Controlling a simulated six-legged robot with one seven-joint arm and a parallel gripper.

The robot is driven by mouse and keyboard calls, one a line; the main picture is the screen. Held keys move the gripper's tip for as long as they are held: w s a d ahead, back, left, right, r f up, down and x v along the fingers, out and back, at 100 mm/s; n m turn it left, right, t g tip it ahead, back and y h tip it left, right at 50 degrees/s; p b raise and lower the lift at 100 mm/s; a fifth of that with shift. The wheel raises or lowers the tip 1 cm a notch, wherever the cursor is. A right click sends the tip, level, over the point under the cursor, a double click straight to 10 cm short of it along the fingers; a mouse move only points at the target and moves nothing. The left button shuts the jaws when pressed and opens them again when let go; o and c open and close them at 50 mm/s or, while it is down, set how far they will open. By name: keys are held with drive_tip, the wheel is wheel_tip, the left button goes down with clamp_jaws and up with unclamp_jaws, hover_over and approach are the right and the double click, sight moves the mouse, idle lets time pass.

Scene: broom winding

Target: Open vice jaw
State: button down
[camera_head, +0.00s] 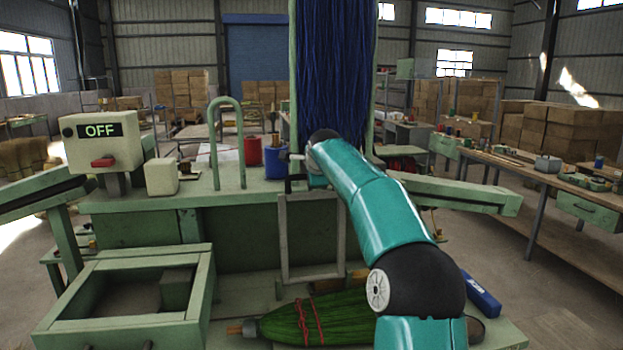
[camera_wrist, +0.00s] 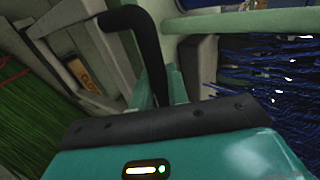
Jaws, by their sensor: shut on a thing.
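My gripper (camera_wrist: 158,88) shows in the wrist view as teal fingers on both sides of a black curved handle (camera_wrist: 146,32). It appears shut on that handle, though the exact contact is partly hidden by my dark-edged wrist. In the head view my teal arm reaches up and left to the machine's middle, and its rounded black wrist hides the fingers. A small dark piece shows just left of it, beside a pale frame (camera_head: 283,240). I cannot make out the vice jaw itself or how far open it is.
Blue bristles (camera_head: 334,70) hang above my wrist. A green bundle with red ties (camera_head: 300,322) lies below on the bench. Left are the OFF switch box (camera_head: 100,140), a green hoop (camera_head: 212,135) and an open-topped box (camera_head: 195,310). Red (camera_head: 252,151) and blue (camera_head: 276,162) cups stand close by.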

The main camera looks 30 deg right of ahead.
drive_tip(key=shift+s+r, duration=0.1)
drive_tip(key=shift+s, duration=0.05)
drive_tip(key=c, duration=1.4)
unclamp_jaws()
drive_tip(key=v, duration=1.3)
drive_tip(key=shift+s+r, duration=0.15)
drive_tip(key=shift+s, duration=0.15)
drive_tip(key=shift+a, duration=0.25)
